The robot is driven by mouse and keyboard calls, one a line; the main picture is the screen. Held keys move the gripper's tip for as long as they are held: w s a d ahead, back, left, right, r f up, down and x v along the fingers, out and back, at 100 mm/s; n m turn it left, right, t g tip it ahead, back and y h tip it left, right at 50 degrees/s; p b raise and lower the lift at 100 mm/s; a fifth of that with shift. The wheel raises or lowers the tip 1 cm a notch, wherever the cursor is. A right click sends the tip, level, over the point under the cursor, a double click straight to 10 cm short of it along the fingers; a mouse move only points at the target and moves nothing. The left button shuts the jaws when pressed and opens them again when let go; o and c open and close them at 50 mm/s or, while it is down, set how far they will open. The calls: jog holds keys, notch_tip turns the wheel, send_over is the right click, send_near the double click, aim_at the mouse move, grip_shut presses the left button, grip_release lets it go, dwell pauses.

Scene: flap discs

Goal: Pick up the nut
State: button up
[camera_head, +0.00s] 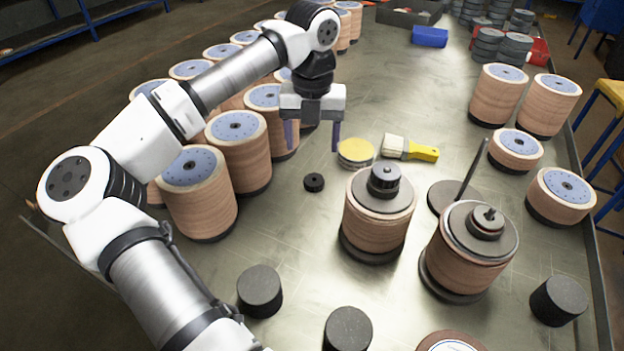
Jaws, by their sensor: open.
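A small black round nut (314,182) lies flat on the grey metal table (300,235). My gripper (313,140) is open and empty, pointing down, with its two fingers spread left and right. In the picture it is above and behind the nut, apart from it. A wooden-sided disc stack (377,222) to the right has a black knob-like nut (384,179) on top. Another stack (466,257) further right has its thin rod end showing.
Many tall disc stacks (238,150) crowd the left side, close to my arm. A yellow-topped tin (356,151) and a yellow-handled brush (410,149) lie right of my gripper. Black cylinders (260,290) stand at the front. Table around the small nut is clear.

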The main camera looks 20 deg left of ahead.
send_over(314, 173)
jog(key=s, duration=0.2)
notch_tip(314, 173, down, 4)
jog(key=shift+w+f, duration=0.1)
jog(key=shift+f, duration=0.05)
jog(key=shift+d+f+p, duration=0.15)
jog(key=shift+f+p, duration=0.45)
jog(key=shift+f, duration=0.7)
jog(key=shift+d+f+p, duration=0.1)
jog(key=shift+f+p, duration=0.45)
jog(key=shift+f, duration=0.75)
jog(key=c, duration=1.1)
jog(key=shift+r, duration=0.1)
